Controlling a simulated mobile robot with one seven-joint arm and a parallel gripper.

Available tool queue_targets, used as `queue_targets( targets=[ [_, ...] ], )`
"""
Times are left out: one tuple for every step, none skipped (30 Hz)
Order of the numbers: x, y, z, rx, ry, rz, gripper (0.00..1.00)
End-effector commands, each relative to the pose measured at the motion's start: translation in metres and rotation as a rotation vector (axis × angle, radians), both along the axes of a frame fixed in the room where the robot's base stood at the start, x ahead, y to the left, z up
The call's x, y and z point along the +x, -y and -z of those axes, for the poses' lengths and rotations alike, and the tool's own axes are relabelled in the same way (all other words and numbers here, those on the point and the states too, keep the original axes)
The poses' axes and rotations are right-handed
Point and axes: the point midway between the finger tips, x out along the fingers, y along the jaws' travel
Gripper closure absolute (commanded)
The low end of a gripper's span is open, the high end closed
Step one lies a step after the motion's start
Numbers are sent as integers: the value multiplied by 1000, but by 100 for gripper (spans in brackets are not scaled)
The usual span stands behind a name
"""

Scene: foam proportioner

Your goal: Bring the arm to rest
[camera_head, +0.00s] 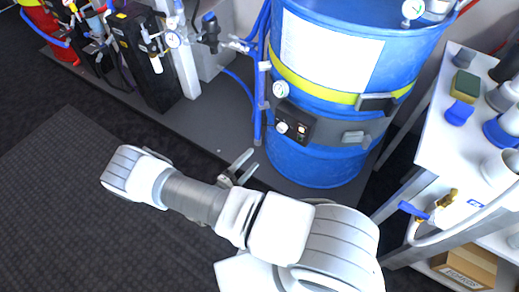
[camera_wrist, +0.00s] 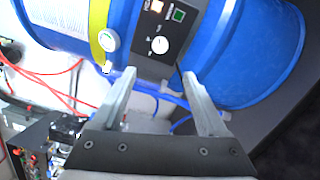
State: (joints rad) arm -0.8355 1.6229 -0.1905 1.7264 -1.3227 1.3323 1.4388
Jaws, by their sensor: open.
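My gripper (camera_head: 240,166) is at the end of my white and grey arm, in front of the lower part of a large blue drum (camera_head: 318,160) in the head view. In the wrist view my gripper (camera_wrist: 158,90) has its two fingers spread apart with nothing between them. The fingertips point toward a black control box (camera_wrist: 163,38) on the drum, with a white dial, a green button and a lit switch. I cannot tell exactly how far the fingertips are from the box.
At the right stands a white bench (camera_head: 437,150) with a sponge (camera_head: 465,86), cups and a brass valve with a blue handle. A cardboard box (camera_head: 466,264) is on its lower shelf. Black units (camera_head: 146,58) with gauges and hoses stand at upper left. The dark floor mat (camera_head: 60,200) is clear.

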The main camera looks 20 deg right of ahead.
Motion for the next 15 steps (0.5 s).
queue_targets(
  targets=[
    [-3,-5,0,0,0,-1,24],
    [-4,-6,0,0,0,0,24],
    [-5,-8,0,0,0,0,24],
    [-6,-9,0,0,0,0,24],
    [-7,-10,0,0,0,0,24],
    [-7,-11,0,0,0,0,24],
    [-7,-11,0,0,0,0,24],
    [-8,-11,0,0,0,0,24],
    [-8,-11,0,0,0,1,24],
    [-7,-11,0,0,0,1,24],
    [-7,-11,0,0,0,1,24],
    [-7,-11,0,0,0,1,24],
    [-7,-11,0,0,0,1,24],
    [-7,-11,0,0,0,1,24],
    [-7,-11,0,0,0,1,24]
  ],
)
